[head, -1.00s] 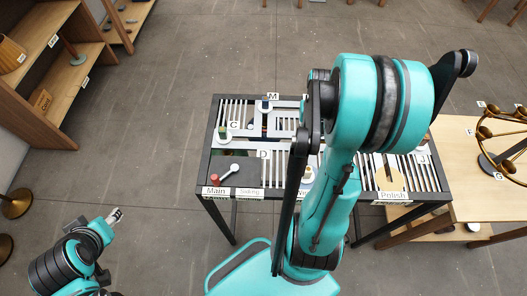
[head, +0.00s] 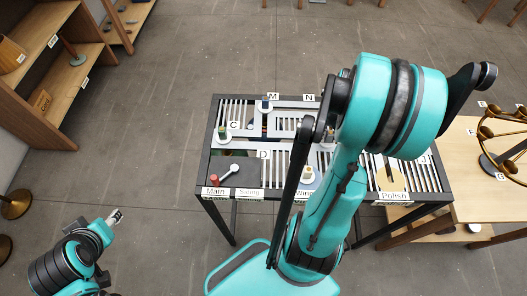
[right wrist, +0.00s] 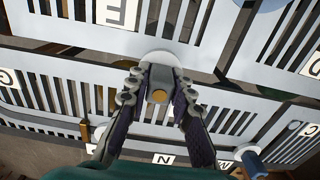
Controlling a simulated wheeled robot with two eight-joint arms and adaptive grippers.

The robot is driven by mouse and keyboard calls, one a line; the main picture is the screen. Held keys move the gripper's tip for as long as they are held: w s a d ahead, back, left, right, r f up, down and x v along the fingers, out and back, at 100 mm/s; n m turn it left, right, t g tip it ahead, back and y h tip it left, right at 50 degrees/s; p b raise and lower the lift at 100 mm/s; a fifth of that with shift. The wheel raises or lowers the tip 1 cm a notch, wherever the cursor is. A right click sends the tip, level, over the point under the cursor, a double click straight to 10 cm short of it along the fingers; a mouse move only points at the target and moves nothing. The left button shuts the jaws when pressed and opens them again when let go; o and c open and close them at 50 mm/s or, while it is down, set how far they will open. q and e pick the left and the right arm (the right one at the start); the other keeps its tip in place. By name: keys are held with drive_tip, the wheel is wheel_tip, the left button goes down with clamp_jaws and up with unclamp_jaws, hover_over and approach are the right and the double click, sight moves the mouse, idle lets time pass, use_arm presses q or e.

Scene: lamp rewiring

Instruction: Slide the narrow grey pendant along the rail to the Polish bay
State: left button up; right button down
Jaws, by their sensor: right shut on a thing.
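My right gripper (right wrist: 158,100) is shut on a narrow grey piece with a round amber end (right wrist: 159,96), which looks like the narrow grey pendant (right wrist: 163,75). A pale round disc (right wrist: 160,57) shows just behind it at a slot in the light grey slatted rail plate (right wrist: 215,75). In the head view my right arm hides this gripper and the held piece. The Polish label (head: 394,196) is on the table's front edge at the right, with a tan pad (head: 388,178) behind it. My left gripper (head: 116,217) is at lower left, away from the table; its jaws are too small to read.
A pale pendant with a yellowish top (head: 308,173) stands near the Wiring label. A blue post (right wrist: 252,162) on a white disc stands at lower right in the wrist view. A wooden table (head: 475,205) adjoins at right.

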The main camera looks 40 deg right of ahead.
drive_tip(key=shift+d, duration=0.1)
drive_tip(key=s+d+b, duration=0.2)
drive_tip(key=s+d, duration=1.1)
drive_tip(key=d, duration=0.2)
idle(0.6)
drive_tip(key=shift+d, duration=0.1)
drive_tip(key=shift+s+a, duration=1.5)
drive_tip(key=shift+s, duration=0.25)
drive_tip(key=shift+s+a, duration=1.55)
drive_tip(key=shift+s, duration=0.25)
drive_tip(key=shift+s+a, duration=1.5)
drive_tip(key=shift+s, duration=0.25)
drive_tip(key=c, duration=1.3)
unclamp_jaws()
drive_tip(key=shift+o, duration=0.2)
